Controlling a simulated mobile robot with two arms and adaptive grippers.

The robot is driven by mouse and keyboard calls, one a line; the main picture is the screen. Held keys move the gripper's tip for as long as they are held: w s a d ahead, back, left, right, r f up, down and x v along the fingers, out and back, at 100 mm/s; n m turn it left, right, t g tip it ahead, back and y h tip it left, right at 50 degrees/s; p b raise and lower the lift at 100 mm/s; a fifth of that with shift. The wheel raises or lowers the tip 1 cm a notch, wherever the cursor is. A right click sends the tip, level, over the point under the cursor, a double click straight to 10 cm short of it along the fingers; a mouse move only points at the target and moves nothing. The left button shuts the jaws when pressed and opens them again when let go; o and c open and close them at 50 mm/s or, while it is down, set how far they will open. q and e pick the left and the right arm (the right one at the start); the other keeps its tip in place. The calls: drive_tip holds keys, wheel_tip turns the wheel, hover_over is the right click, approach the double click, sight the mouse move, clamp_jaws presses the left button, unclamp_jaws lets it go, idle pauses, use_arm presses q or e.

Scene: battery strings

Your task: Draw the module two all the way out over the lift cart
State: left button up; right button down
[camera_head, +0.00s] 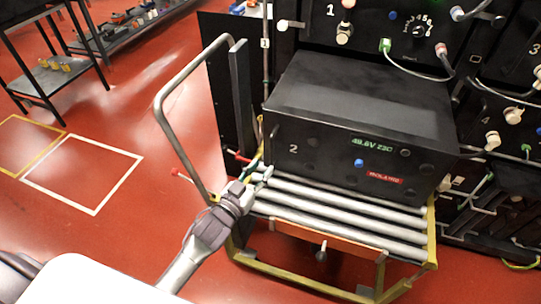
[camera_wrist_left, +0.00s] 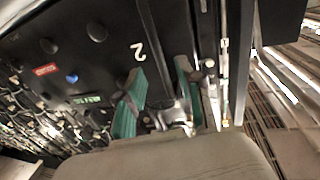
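Module two (camera_head: 357,165) is a black box marked 2, with a lit display, a blue button and a red label. It sticks out of the rack with its front over the rollers of the yellow-framed lift cart (camera_head: 432,222); its rear is hidden. My left gripper (camera_head: 257,172) is low beside the module's left front edge. In the left wrist view, its green fingers (camera_wrist_left: 158,90) are apart, with a dark upright bar between them. I cannot tell whether they touch it. The module's face (camera_wrist_left: 85,45) fills the left there. My right gripper is out of view.
The cart's bent metal push handle (camera_head: 165,105) rises left of my arm. Rack modules and cables (camera_head: 505,115) crowd the right. A metal table (camera_head: 50,75) stands back left. The red floor at left is clear, with taped outlines (camera_head: 82,172).

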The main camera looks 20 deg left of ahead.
sight(272, 156)
use_arm(q)
drive_tip(key=x, duration=0.6)
drive_tip(key=shift+w, duration=0.1)
drive_tip(key=shift+c, duration=0.2)
clamp_jaws()
